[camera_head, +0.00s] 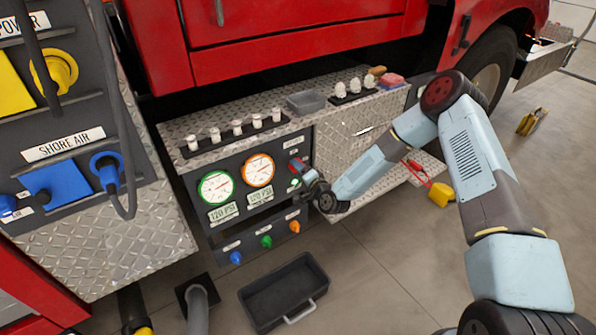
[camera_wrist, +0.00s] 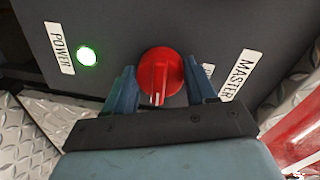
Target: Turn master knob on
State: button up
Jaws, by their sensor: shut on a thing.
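The red master knob (camera_wrist: 158,75) is on a dark panel in the wrist view, with a pale mark at the lower end of its ridge. A label reading MASTER (camera_wrist: 238,76) is to its right. A green light (camera_wrist: 87,56) glows beside a POWER label (camera_wrist: 59,48) on the left. My gripper (camera_wrist: 162,88) has one blue finger on each side of the knob and is shut on it. In the head view my gripper (camera_head: 303,175) is at the upper right of the gauge panel and hides most of the knob.
The panel carries a green-ringed gauge (camera_head: 216,188), an orange-ringed gauge (camera_head: 258,170) and small blue, green and orange knobs (camera_head: 266,241) below. A dark tray (camera_head: 284,291) lies on the floor. Small white items (camera_head: 237,128) stand on the ledge above. Diamond plate (camera_head: 345,139) lies to the right.

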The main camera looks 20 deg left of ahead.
jog(key=shift+w+d+f+m, duration=0.2)
jog(key=shift+d+m, duration=0.1)
jog(key=shift+m, duration=0.2)
jog(key=o, duration=1)
jog(key=shift+s+a+r, duration=0.1)
jog(key=shift+a, duration=0.05)
jog(key=shift+o, duration=0.2)
jog(key=v, duration=1.3)
jog(key=shift+s+d, duration=0.2)
jog(key=shift+d, duration=0.15)
